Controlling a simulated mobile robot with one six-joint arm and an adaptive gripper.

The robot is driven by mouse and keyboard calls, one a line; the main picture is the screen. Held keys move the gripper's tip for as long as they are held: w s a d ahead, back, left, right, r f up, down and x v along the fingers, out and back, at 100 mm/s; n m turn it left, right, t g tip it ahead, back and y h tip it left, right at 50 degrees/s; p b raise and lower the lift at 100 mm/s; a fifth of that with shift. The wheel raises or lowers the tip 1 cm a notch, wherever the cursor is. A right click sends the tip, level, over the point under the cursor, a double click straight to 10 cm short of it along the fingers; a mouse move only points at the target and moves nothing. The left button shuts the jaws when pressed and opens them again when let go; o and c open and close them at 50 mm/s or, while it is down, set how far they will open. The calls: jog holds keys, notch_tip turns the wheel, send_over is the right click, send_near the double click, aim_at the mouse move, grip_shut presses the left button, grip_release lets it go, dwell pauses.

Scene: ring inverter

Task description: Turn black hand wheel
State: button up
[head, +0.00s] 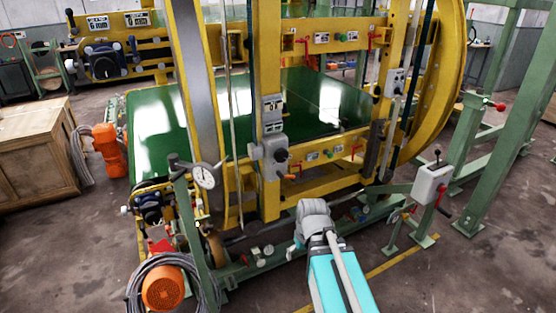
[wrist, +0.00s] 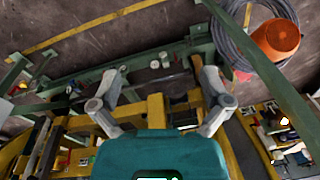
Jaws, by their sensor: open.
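A dark round wheel-like part (head: 105,62) sits on the far yellow beam at the upper left of the head view. A similar dark round part (head: 150,210) sits low at the machine's left end. A small black knob (head: 281,156) is on a grey box on the front yellow post. I cannot tell which is the black hand wheel. My gripper (wrist: 158,78) is open and empty in the wrist view, its two grey fingers wide apart. It faces the green base rail and yellow frame, touching nothing that I can make out.
A large yellow ring frame (head: 455,60) stands over a green bed (head: 312,95). An orange motor (head: 163,288) with coiled hose is at the front left. A dial gauge (head: 204,178) and a grey lever box (head: 432,185) flank my arm. Open floor (head: 440,285) lies front right.

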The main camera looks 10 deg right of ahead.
jog(key=w+a+n+t+y+b, duration=0.3)
jog(key=w+a+n+y, duration=0.1)
jog(key=w, duration=0.5)
jog(key=n+t+b, duration=0.1)
jog(key=t+b, duration=0.6)
jog(key=t, duration=0.6)
send_near(283, 157)
jog(key=v, duration=0.3)
jog(key=shift+s+d+f, duration=0.1)
jog(key=shift+s+f, duration=0.1)
jog(key=shift+f, duration=0.15)
jog(key=shift+y, duration=0.3)
jog(key=x, duration=1.3)
jog(key=shift+w+r, duration=0.15)
jog(key=shift+w, duration=0.25)
